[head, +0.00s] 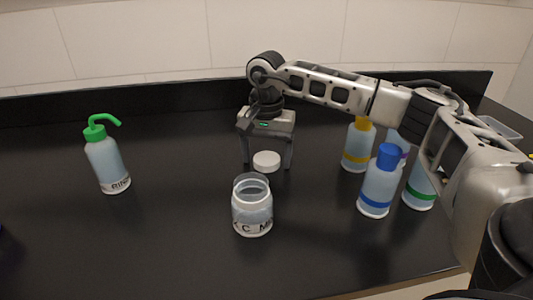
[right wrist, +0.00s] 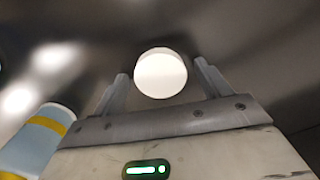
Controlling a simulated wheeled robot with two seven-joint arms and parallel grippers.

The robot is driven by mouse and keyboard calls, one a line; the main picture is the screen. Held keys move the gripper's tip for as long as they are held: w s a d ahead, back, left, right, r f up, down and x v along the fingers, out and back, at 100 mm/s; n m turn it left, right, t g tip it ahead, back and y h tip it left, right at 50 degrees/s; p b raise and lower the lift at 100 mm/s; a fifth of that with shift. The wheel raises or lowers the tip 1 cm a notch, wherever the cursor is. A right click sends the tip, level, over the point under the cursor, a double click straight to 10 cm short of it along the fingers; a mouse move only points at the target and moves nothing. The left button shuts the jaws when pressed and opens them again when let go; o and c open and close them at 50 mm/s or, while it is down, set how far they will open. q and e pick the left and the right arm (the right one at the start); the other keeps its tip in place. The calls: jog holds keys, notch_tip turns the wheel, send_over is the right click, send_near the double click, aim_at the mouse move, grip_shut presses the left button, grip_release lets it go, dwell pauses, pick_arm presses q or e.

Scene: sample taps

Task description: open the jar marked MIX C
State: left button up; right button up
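The jar (head: 252,212) stands upright at the front middle of the counter. Its label shows a C and part of an M; the rest is turned away. Its mouth has no lid on it. A round white lid (head: 266,161) lies behind the jar, apart from it, and shows in the right wrist view (right wrist: 160,74). My right gripper (head: 268,166) points down over the lid. Its fingers are spread, with a gap on each side of the lid in the right wrist view. My left gripper is out of view.
A green-topped wash bottle (head: 107,165) stands at the left. Several bottles with coloured bands stand at the right near my right arm, including a blue-capped one (head: 379,185) and a yellow-banded one (head: 357,148). The counter between wash bottle and jar is clear.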

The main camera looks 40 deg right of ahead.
aim_at(266, 158)
notch_tip(266, 158, up, 12)
jog(key=shift+r, duration=0.2)
dwell(0.4)
